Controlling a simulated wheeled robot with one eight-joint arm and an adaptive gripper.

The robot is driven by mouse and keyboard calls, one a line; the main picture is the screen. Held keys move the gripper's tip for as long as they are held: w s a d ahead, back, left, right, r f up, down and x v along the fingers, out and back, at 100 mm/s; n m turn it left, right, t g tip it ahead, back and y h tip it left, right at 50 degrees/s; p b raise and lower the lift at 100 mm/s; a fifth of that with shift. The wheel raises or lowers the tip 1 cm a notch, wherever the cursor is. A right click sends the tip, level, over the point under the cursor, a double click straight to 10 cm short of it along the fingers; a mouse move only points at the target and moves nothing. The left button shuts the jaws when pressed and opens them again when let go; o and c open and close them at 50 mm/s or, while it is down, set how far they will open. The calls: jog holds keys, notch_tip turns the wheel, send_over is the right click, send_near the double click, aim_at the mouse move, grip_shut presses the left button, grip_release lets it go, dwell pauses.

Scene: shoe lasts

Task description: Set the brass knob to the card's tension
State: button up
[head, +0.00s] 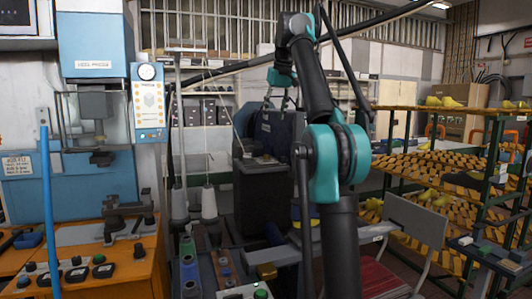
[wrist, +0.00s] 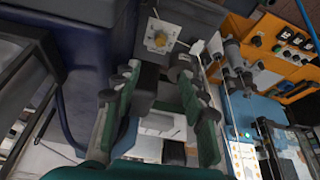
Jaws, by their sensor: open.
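The brass knob (wrist: 158,40) shows in the wrist view on a grey plate (wrist: 178,22), with a pale dial face around it. I cannot read its setting. My gripper (wrist: 158,76) has its two green fingers spread, with the knob beyond their tips and apart from them. No object is held between them. In the head view my gripper (head: 281,93) hangs at the far side, in front of a dark machine (head: 280,132); the knob cannot be made out there.
Thread cones (head: 209,203) stand left of the dark machine, with thin threads rising from them. An orange bench (head: 140,262) with buttons is at left. Shelves of yellow lasts (head: 430,165) and a metal chair (head: 415,220) are at right.

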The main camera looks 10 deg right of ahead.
aim_at(266, 158)
jog(key=x, duration=1.7)
jog(key=shift+w+f, duration=0.1)
jog(key=shift+c, duration=0.4)
grip_shut()
